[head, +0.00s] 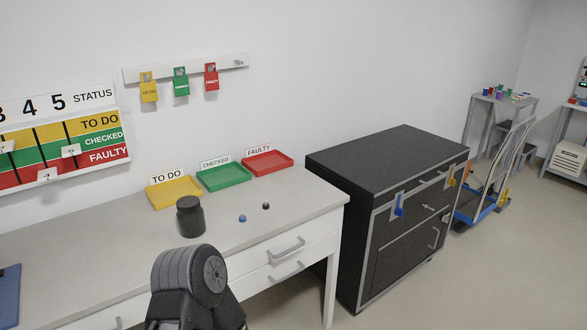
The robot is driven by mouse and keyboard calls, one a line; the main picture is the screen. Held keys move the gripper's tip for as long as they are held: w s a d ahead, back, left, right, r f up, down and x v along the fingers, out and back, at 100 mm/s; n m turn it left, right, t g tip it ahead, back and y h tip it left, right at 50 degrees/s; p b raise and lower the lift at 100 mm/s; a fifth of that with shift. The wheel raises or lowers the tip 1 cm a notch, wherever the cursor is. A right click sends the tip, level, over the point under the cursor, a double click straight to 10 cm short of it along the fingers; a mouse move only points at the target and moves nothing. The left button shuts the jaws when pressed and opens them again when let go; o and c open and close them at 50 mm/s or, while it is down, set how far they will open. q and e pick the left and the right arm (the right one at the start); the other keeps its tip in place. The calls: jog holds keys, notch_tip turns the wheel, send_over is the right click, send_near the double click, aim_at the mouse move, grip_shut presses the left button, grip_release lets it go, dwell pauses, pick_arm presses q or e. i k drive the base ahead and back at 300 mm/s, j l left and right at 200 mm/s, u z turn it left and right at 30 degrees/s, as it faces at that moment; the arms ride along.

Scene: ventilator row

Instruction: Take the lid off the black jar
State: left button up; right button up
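The black jar (191,222) stands upright on the grey desk top (100,248), in front of the yellow and green trays. Its dark lid (188,202) sits on top of it. A dark rounded link of one of my arms shows at the bottom, in front of the desk and below the jar. Neither of my grippers can be seen.
A blue knob (242,218) and a black knob (266,206) lie right of the jar. Yellow (174,204), green (224,187) and red (268,172) trays line the wall side. A black cabinet (385,160) stands right of the desk. The desk's left part is mostly clear.

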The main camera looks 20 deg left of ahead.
aim_at(193, 225)
jog(key=u, duration=1.15)
jog(key=i+l+u, duration=0.1)
jog(key=i, duration=0.35)
jog(key=l, duration=0.1)
